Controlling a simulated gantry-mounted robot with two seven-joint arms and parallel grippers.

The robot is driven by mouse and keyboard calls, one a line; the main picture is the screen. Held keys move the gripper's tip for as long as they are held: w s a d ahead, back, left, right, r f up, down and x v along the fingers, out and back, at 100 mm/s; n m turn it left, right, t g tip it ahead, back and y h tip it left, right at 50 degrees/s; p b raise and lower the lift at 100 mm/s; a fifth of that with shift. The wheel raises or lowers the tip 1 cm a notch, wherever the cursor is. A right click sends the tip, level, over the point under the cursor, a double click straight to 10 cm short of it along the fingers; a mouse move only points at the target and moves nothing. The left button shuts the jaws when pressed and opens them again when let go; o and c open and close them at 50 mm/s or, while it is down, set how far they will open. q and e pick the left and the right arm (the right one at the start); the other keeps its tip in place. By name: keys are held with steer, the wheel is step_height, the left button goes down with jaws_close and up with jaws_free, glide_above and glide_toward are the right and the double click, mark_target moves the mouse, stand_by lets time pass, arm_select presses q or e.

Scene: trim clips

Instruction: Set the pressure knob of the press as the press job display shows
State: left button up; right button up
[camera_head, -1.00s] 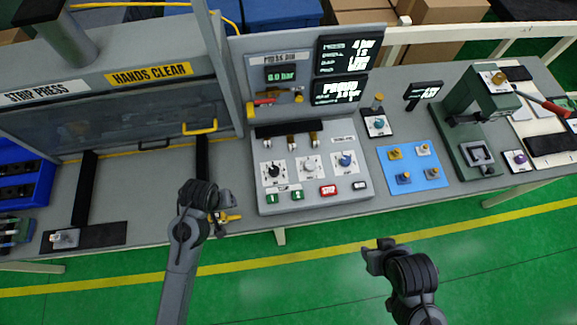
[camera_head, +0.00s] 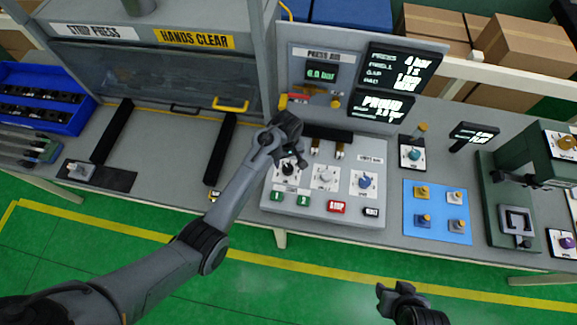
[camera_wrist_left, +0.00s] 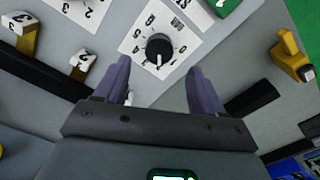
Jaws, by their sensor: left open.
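The press control panel (camera_head: 310,203) has a black knob (camera_head: 288,168) at left, a grey knob (camera_head: 325,176) in the middle and a blue knob (camera_head: 365,182) at right. The job display (camera_head: 400,68) seems to show 4 bar on its top line; the lower lines are hard to read. My left gripper (camera_head: 289,148) is just above the black knob. In the left wrist view my left gripper (camera_wrist_left: 158,68) is open, with the black knob (camera_wrist_left: 159,47) ahead between its fingertips, not gripped. Its white mark faces the gripper.
A second display (camera_head: 380,106) and an air gauge (camera_head: 321,73) stand behind the knobs. Colored buttons (camera_head: 337,207) line the panel's front. A blue mat (camera_head: 437,211) with several small knobs and a green hand press (camera_head: 495,200) are to the right.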

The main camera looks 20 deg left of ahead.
mark_target(288, 168)
arm_select(q)
step_height(288, 168, down, 5)
steer(key=shift+f, duration=0.7)
steer(key=c, duration=1.1)
steer(key=shift+o, duration=0.2)
